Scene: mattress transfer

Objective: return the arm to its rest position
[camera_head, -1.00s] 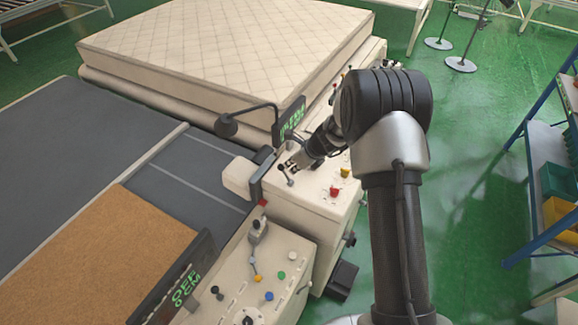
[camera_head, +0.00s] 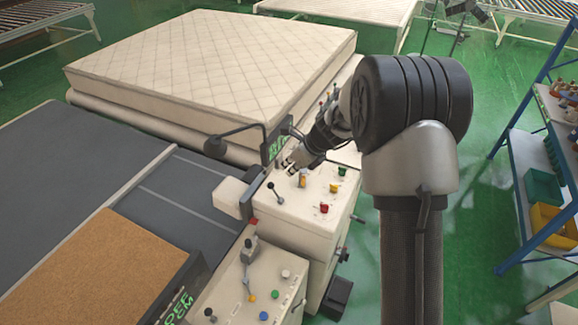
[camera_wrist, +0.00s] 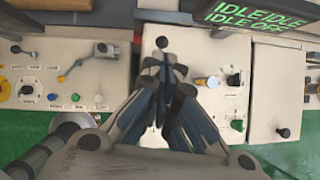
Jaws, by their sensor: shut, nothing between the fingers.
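My gripper (camera_head: 286,166) is at the end of my arm, low over the far control box (camera_head: 290,215). In the wrist view its two dark fingers (camera_wrist: 172,88) are closed together with nothing between them. A small lever with a black knob (camera_head: 270,187) stands on the box just in front of the fingertips; it also shows in the wrist view (camera_wrist: 162,43). The fingers look apart from the lever, but the exact gap cannot be told. My forearm and elbow fill the right middle of the head view.
A large mattress (camera_head: 215,60) lies behind the box. A near control box (camera_head: 240,290) has a lever and coloured buttons. A lamp (camera_head: 216,146) and a green-lettered display (camera_wrist: 257,17) are close to my gripper. A blue shelf (camera_head: 525,190) stands right, with green floor between.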

